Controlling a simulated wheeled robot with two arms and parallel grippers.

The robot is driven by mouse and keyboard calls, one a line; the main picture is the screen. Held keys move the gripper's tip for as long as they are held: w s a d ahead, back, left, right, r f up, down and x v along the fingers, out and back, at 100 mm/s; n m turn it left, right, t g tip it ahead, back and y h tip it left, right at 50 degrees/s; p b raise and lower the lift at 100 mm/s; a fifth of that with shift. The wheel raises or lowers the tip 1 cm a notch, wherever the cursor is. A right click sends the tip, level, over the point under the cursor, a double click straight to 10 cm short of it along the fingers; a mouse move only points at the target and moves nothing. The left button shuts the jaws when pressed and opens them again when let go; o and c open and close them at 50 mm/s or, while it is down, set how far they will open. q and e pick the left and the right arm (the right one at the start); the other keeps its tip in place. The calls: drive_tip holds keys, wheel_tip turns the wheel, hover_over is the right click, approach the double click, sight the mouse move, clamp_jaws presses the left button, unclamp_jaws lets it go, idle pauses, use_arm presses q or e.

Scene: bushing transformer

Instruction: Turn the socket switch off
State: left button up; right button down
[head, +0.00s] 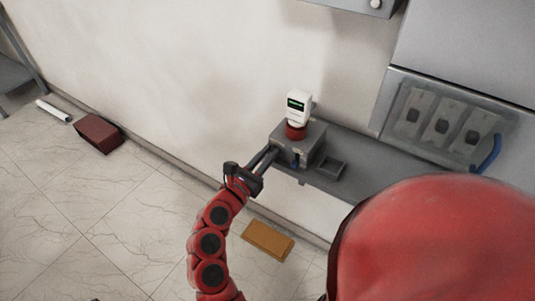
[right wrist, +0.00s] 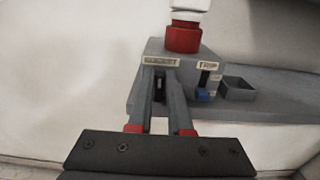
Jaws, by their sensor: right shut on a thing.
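A grey socket box (head: 308,140) sits on a grey wall shelf, with a red round socket (head: 295,131) on top. A white plug-like device with a dark green-lit display (head: 298,104) stands upright in it. My right gripper (head: 272,157) is at the box's front left face. In the right wrist view its two grey fingers reach the face under a label, shut on a dark switch (right wrist: 158,90) between them. The switch is mostly hidden by the fingers, so its position is unclear. My left gripper is not in view.
A small open grey tray (right wrist: 238,88) is on the shelf (head: 385,176) right of the box. A grey panel with several switch-like units (head: 440,125) and a blue handle is at right. A brown block (head: 268,239) and dark red box (head: 98,133) lie on the floor.

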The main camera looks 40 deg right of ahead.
drive_tip(key=shift+n, duration=0.4)
drive_tip(key=n, duration=0.5)
drive_tip(key=w+n, duration=0.1)
drive_tip(key=n, duration=0.1)
drive_tip(key=shift+a+f+p, duration=0.2)
drive_tip(key=shift+a+p, duration=0.05)
drive_tip(key=shift+p, duration=0.15)
drive_tip(key=n+p, duration=0.1)
drive_tip(key=n, duration=0.2)
drive_tip(key=f+n+p, duration=0.1)
drive_tip(key=n, duration=0.2)
drive_tip(key=n+p, duration=0.1)
drive_tip(key=n, duration=0.3)
drive_tip(key=shift+w+a+f+p, duration=0.1)
drive_tip(key=shift+w+f+p, duration=0.1)
drive_tip(key=shift+w+p, duration=0.2)
drive_tip(key=c, duration=0.8)
unclamp_jaws()
drive_tip(key=shift+c, duration=0.2)
